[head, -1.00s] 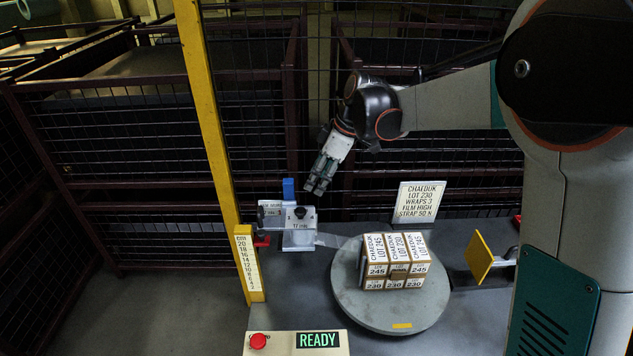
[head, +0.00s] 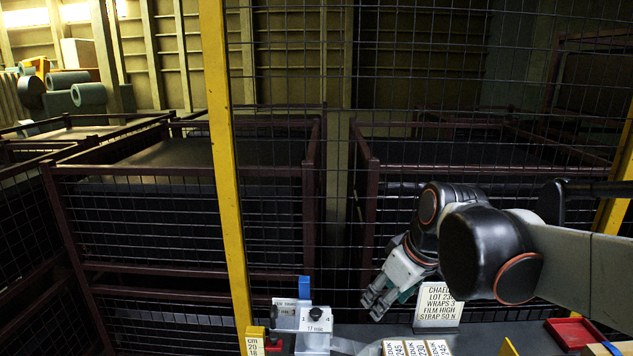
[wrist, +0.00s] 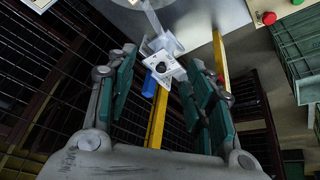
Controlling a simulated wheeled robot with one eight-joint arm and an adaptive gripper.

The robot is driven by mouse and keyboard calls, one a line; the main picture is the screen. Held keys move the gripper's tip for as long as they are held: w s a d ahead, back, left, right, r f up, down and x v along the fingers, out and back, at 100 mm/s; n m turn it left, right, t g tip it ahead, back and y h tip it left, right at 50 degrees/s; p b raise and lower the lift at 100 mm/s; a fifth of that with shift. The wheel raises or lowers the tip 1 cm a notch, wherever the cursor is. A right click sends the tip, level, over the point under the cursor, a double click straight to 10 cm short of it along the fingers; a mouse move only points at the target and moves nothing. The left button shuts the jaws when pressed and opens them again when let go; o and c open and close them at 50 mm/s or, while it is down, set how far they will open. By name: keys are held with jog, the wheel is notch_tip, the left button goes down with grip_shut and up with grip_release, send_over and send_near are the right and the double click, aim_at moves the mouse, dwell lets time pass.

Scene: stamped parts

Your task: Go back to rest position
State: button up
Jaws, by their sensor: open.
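My gripper (head: 374,299) hangs at the lower right of the head view, with its fingers pointing down and left. It is in front of the mesh fence, between a white film or tape unit (head: 313,319) and a lot sign (head: 438,305). In the wrist view, my gripper (wrist: 157,72) has its two green-padded fingers spread apart with nothing between them. The white unit (wrist: 164,66) with its dark knob shows beyond the fingertips, apart from them. Its blue block (wrist: 150,86) shows beside it.
Carton tops (head: 418,348) show at the bottom edge of the head view; the rest is cut off. A red tray (head: 574,333) lies at the right. A yellow post (head: 226,170) stands left of the unit. A red button (wrist: 269,18) and green crate (wrist: 298,45) show in the wrist view.

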jog(key=s+d+f+m+t+h, duration=0.1)
jog(key=s+d+m, duration=0.2)
jog(key=s, duration=0.4)
jog(key=s+d+f+m+t+h, duration=0.1)
jog(key=s+d+f+m+t, duration=0.1)
jog(key=s, duration=0.6)
jog(key=shift+d+f+m, duration=0.25)
jog(key=shift+d+m, duration=0.5)
jog(key=shift+m, duration=0.25)
